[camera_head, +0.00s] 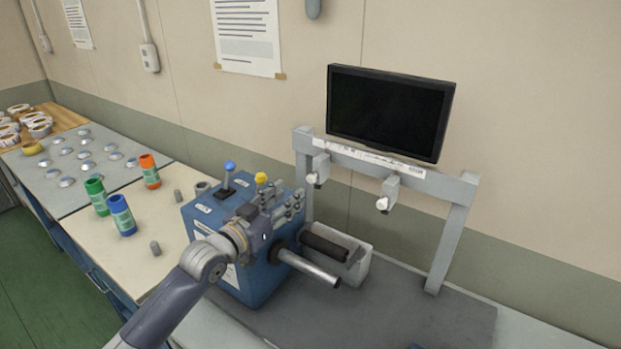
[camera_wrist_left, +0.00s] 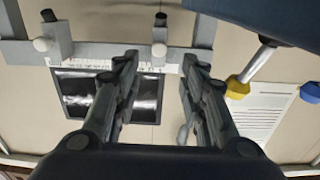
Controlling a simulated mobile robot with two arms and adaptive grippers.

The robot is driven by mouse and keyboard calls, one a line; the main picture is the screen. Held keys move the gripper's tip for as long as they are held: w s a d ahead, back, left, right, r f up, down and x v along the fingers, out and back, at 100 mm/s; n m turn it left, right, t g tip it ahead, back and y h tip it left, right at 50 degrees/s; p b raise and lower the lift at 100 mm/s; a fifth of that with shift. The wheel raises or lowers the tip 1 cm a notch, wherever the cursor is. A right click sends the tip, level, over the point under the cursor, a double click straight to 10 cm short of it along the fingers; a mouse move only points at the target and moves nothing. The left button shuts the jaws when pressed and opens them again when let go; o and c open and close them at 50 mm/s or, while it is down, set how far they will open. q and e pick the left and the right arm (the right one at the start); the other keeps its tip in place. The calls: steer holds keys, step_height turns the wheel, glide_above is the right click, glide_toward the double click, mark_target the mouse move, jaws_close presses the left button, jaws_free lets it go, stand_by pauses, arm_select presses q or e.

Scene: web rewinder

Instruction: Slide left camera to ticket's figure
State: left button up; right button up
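The left camera (camera_head: 320,168) is a small grey block with a white round tip, hung on the gantry's grey rail (camera_head: 408,178). It also shows in the left wrist view (camera_wrist_left: 160,38), where the scene appears upside down. My left gripper (camera_head: 290,205) is in front of and below the left camera, apart from it, over the blue machine. In the left wrist view its two fingers (camera_wrist_left: 160,68) are spread with nothing between them. A white printed scale strip (camera_head: 375,158) runs along the rail; its marks are too small to read. No ticket is clearly identifiable. My right gripper is not seen.
A second camera (camera_head: 388,193) hangs right of the first. A dark monitor (camera_head: 390,110) stands behind the rail. The blue machine (camera_head: 245,275) has blue and yellow knobs and a metal roller (camera_head: 310,268). A printed sheet (camera_head: 246,36) is on the wall. Bottles stand left.

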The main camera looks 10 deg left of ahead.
mark_target(309, 179)
arm_select(q)
steer(key=p+x, duration=0.2)
steer(key=x, duration=0.6)
steer(key=shift+w+d, duration=0.2)
steer(key=shift+x, duration=1)
jaws_close()
